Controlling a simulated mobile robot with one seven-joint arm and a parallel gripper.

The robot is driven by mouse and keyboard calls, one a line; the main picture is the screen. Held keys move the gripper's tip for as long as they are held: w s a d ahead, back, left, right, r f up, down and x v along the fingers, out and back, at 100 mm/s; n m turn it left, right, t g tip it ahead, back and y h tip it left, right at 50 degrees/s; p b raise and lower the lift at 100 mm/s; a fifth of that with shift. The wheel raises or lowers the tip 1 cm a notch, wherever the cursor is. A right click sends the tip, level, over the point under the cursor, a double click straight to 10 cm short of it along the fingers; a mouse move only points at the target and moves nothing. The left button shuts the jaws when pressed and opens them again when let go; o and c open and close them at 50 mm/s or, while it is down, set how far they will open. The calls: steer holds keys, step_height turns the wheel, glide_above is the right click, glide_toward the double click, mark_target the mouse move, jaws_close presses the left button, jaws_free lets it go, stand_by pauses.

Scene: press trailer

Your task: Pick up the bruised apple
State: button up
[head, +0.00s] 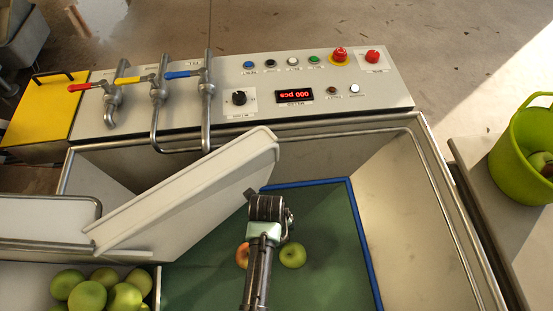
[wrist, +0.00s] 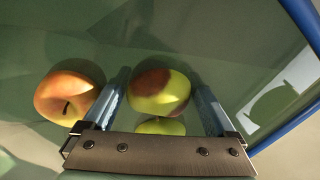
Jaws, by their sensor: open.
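In the wrist view the bruised apple (wrist: 172,92), yellow-green with a dark brown-red patch, lies between the two fingers of my gripper (wrist: 162,82). The fingers stand apart on either side of it, and I cannot tell whether either touches it. A red-orange apple (wrist: 62,88) lies outside the left finger. A green apple (wrist: 160,126) shows partly behind the gripper's dark plate. In the head view my gripper points down into the green-floored bin, its fingertips hidden by the arm. A reddish apple (head: 242,257) and a green apple (head: 293,256) show beside it.
A blue rim (head: 362,232) edges the green floor (head: 325,215). A white chute (head: 190,195) slopes in from the left. Several green apples (head: 88,296) lie at lower left. A control panel (head: 300,90) with taps stands behind. A green bucket (head: 520,150) is at right.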

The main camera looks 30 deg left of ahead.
steer(key=c, duration=1.2)
steer(key=shift+o, duration=0.2)
step_height(320, 180, up, 10)
steer(key=shift+r+p, duration=0.1)
steer(key=shift+p, duration=1.05)
steer(key=shift+w, duration=0.15)
